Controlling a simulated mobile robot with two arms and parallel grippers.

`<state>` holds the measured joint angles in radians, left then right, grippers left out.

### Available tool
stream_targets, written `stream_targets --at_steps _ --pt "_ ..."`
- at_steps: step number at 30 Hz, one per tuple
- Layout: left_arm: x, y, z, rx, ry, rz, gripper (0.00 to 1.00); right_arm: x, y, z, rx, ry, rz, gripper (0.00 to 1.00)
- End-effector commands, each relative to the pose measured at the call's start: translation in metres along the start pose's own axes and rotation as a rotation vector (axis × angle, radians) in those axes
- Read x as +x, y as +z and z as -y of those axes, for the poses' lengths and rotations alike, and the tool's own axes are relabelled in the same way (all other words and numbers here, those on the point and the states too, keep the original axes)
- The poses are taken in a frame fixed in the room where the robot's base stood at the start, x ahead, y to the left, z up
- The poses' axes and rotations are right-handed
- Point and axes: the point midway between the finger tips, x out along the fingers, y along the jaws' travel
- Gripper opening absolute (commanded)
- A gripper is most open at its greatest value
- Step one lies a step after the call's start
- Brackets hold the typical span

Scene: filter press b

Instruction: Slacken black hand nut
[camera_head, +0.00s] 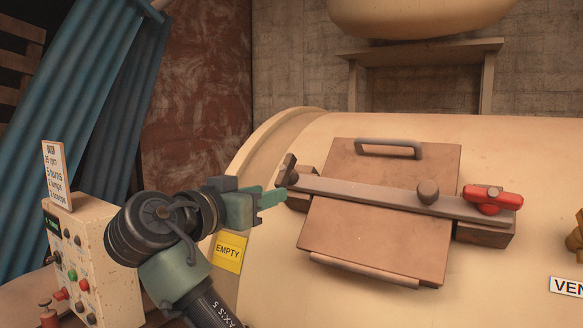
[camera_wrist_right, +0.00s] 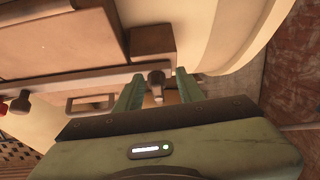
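The dark hand nut (camera_head: 287,170) is at the left end of the metal bar (camera_head: 385,194) that lies across the square hatch cover (camera_head: 384,225). It has a wing-like grip and looks tilted. My right gripper (camera_head: 274,197) is just left of and below it, fingers pointing at it. In the right wrist view the nut (camera_wrist_right: 157,83) shows between the two green fingers (camera_wrist_right: 159,76), with gaps on both sides. The right gripper is open and I see no contact. My left gripper is not in view.
A red clamp handle (camera_head: 491,197) sits at the bar's right end, a round knob (camera_head: 428,191) on the bar. The hatch has a handle (camera_head: 388,147) on top. A control box (camera_head: 82,258) with buttons stands left. A yellow EMPTY label (camera_head: 229,251) is on the tank.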

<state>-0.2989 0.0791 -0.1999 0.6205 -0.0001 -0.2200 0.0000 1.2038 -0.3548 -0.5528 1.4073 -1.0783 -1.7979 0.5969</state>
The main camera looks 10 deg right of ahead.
Motion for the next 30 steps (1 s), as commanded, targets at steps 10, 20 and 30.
stream_targets --at_steps 10,20,30 --pt "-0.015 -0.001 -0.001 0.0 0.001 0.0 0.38 0.004 -0.041 -0.007 0.045 0.038 -0.068 0.38" --pt "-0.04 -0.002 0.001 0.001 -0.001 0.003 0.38 0.052 -0.042 -0.008 0.043 0.034 -0.066 0.38" --pt "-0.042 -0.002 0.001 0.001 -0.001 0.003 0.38 0.061 -0.039 -0.008 0.045 0.033 -0.065 0.38"
